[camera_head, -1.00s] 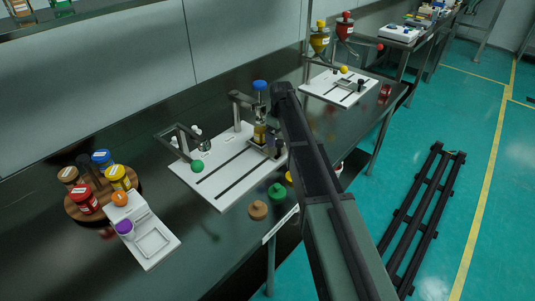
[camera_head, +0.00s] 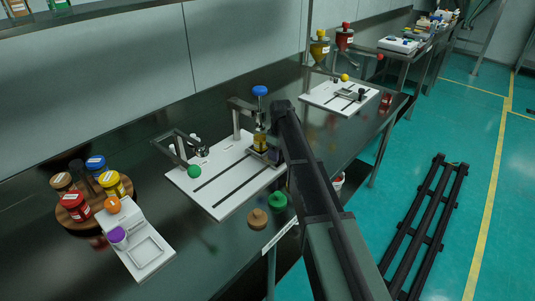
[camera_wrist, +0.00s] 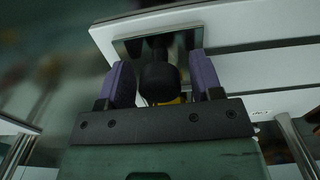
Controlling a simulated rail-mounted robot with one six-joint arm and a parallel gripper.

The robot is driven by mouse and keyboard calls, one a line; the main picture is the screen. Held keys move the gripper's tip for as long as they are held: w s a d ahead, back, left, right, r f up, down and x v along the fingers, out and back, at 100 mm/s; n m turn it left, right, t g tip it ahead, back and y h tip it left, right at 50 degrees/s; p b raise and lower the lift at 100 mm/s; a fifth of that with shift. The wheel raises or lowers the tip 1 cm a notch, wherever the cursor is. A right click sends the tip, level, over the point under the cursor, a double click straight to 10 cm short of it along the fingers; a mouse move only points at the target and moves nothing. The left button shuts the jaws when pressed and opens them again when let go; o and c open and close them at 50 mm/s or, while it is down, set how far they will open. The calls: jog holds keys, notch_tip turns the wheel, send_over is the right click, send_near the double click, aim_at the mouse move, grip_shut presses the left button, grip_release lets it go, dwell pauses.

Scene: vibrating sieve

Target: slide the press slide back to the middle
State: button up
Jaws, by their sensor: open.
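The press slide (camera_wrist: 128,45) is a metal plate with a black knob (camera_wrist: 158,82) on the white slotted board. In the wrist view my gripper (camera_wrist: 161,74) is open, with one purple finger on each side of the knob and small gaps visible. In the head view, the slide (camera_head: 268,156) is at the board's right end, partly behind my arm. The press (camera_head: 236,120) has a blue knob (camera_head: 260,90) on top and a yellowish cylinder (camera_head: 260,140) below it. My gripper is mostly hidden there.
The white board (camera_head: 215,205) has two dark slots, with free room left of the slide. A green-knobbed lever (camera_head: 194,172) stands at its left end. Green (camera_head: 278,201) and tan (camera_head: 258,218) pieces lie in front. A round wooden jar rack (camera_head: 70,222) is farther left.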

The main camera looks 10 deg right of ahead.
dwell(0.3)
jog(key=shift+s+a, duration=1.3)
jog(key=shift+a, duration=0.5)
jog(key=shift+s+a, duration=1.35)
jog(key=shift+a, duration=0.4)
jog(key=shift+s+a, duration=1.3)
jog(key=shift+a, duration=0.5)
jog(key=o, duration=0.8)
jog(key=shift+c, duration=0.2)
notch_tip(320, 180, up, 9)
jog(key=p, duration=0.9)
